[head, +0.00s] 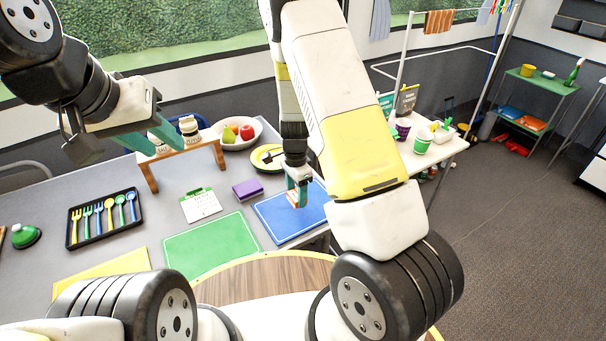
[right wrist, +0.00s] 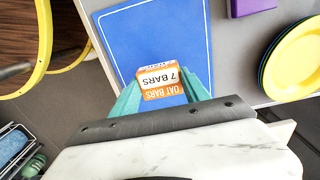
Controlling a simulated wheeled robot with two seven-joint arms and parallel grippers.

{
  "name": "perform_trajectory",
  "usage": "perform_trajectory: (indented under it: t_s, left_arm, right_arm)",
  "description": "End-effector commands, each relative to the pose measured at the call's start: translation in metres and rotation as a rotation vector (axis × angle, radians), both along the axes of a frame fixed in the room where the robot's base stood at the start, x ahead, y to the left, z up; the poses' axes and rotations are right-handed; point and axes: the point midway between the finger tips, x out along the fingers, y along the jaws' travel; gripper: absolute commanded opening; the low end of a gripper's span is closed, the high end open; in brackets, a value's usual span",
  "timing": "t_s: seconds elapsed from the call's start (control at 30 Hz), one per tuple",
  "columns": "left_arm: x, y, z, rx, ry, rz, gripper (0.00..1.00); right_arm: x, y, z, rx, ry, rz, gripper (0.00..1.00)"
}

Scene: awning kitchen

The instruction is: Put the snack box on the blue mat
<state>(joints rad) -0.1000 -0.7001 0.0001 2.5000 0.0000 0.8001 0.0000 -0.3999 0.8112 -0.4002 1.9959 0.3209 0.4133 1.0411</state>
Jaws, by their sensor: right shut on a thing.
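The snack box (head: 292,199) is small, orange and white. In the right wrist view the snack box (right wrist: 160,82) reads "OAT BARS 7 BARS" and sits between the teal fingers. My right gripper (head: 298,186) is shut on it, over the blue mat (head: 272,217). The blue mat also fills the upper middle of the right wrist view (right wrist: 150,38). I cannot tell whether the box touches the mat. My left gripper (head: 169,149) is open and empty, high near the wooden stand at the left.
A green mat (head: 210,248) lies left of the blue mat. A purple block (head: 248,190), yellow plates (head: 266,158), a fruit bowl (head: 232,143) and a wooden stand (head: 185,156) are behind. A cutlery tray (head: 104,216) lies left. The table edge runs close to the blue mat's right.

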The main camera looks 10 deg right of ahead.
Motion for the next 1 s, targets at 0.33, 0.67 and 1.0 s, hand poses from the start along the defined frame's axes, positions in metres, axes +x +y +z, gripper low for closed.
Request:
perform_trajectory:
  t_s: [0.33, 0.67, 1.0]
  left_arm:
    - [0.0, 0.0, 0.0, 0.0, 0.0, 0.0, 0.36]
    - [0.0, 0.0, 0.0, 0.0, 0.0, 0.0, 0.36]
    - [0.0, 0.0, 0.0, 0.0, 0.0, 0.0, 0.36]
  right_arm:
    - [0.023, -0.044, -0.004, 0.001, 0.0, 0.001, 0.14]
    - [0.027, -0.056, -0.036, 0.0, 0.003, 0.001, 0.14]
    - [0.028, -0.056, -0.042, 0.001, 0.0, 0.002, 0.14]
